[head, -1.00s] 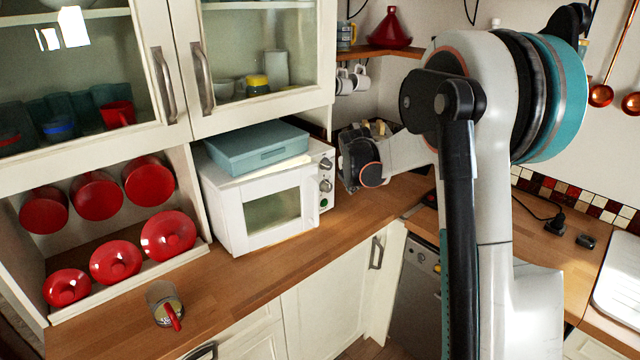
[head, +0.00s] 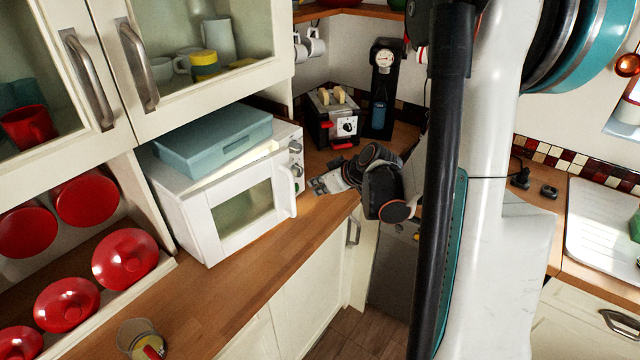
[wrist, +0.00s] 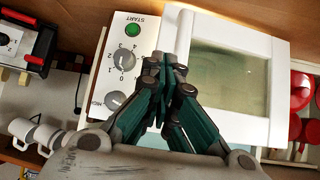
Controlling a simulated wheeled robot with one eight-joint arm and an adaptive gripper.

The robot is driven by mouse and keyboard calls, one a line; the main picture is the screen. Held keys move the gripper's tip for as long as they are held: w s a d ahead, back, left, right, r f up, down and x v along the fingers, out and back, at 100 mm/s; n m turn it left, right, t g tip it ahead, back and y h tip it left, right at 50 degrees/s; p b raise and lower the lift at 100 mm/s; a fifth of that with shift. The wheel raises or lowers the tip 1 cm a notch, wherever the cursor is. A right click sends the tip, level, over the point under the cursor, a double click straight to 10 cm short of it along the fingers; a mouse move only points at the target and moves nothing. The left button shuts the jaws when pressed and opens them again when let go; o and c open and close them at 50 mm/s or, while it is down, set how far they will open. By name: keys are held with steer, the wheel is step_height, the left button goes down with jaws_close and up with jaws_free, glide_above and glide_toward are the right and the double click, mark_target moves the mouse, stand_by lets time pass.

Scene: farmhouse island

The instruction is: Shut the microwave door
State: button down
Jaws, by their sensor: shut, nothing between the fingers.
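The white microwave (head: 180,205) stands on the wooden counter at left in the head view. Its door (head: 245,238) has a dark window and a handle (head: 287,190) on the right edge. The door lies close to the front of the body; I cannot tell whether it is fully latched. In the wrist view the door (wrist: 240,125) and knob panel (wrist: 123,78) lie beyond my fingers. My gripper (head: 322,184) is just right of the handle, with its fingers towards the microwave. The fingers (wrist: 172,62) are shut and empty, and overlap the door's handle edge; contact cannot be told.
A blue-green box (head: 215,140) lies on the microwave. A toaster (head: 335,118) and a coffee machine (head: 382,90) stand behind my gripper. A glass jar (head: 140,340) is on the front counter. The counter before the microwave is clear.

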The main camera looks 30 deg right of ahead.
steer(key=w+a+f, duration=0.1)
steer(key=w+f, duration=0.2)
steer(key=w, duration=0.5)
steer(key=shift+a+f+b, duration=0.3)
steer(key=shift+f+b, duration=0.05)
steer(key=shift+f, duration=0.05)
steer(key=w+n, duration=0.1)
steer(key=w, duration=0.2)
steer(key=shift+a+y+b, duration=0.15)
steer(key=shift+y+b, duration=0.2)
steer(key=shift+y, duration=0.05)
